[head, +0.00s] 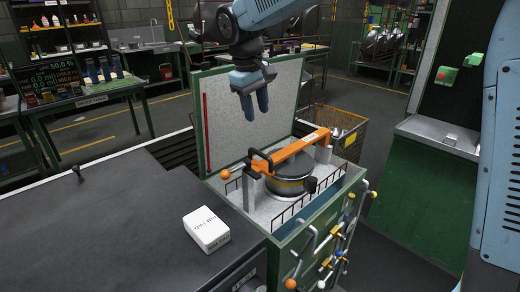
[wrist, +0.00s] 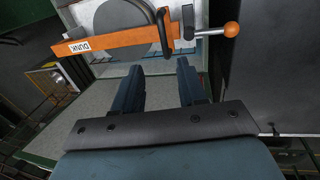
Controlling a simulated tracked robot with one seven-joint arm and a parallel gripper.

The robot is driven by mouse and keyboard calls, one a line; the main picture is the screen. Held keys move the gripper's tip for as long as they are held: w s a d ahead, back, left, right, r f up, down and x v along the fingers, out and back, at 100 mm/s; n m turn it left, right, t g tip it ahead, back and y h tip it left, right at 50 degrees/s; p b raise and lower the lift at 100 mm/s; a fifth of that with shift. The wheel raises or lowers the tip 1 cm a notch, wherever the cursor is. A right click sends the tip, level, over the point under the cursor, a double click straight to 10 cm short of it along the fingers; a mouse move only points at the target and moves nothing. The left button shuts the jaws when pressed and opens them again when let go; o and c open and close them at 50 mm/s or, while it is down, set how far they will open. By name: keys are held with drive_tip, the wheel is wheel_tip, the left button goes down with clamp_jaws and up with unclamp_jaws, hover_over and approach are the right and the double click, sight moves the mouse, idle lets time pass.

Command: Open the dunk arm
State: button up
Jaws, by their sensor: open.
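The dunk arm (head: 292,150) is an orange bar lying across the top of a round metal pot (head: 291,180) in the green-framed station. Its black loop handle (head: 259,161) and an orange ball knob (head: 225,174) are at the left end. In the wrist view the dunk arm (wrist: 108,43) carries a "DUNK" label, with the orange knob (wrist: 231,29) at the right. My gripper (head: 254,112) hangs above and behind the bar, in front of the raised lid, with fingers apart and empty. In the wrist view my gripper (wrist: 158,75) is short of the bar, not touching it.
The raised lid (head: 285,95) stands behind the pot. A white box (head: 206,229) lies on the dark counter (head: 120,225) at the left. Several levers with coloured knobs (head: 340,235) stick out from the station's front right. A wire basket (head: 345,133) stands behind it.

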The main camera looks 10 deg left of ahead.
sight(261, 154)
drive_tip(key=f, duration=0.4)
drive_tip(key=w+f, duration=0.1)
drive_tip(key=f, duration=0.4)
drive_tip(key=w+f, duration=0.1)
drive_tip(key=f, duration=0.4)
drive_tip(key=shift+w+d, duration=0.1)
drive_tip(key=shift+d, duration=0.25)
drive_tip(key=shift+r, duration=0.1)
drive_tip(key=shift+c, duration=0.4)
clamp_jaws()
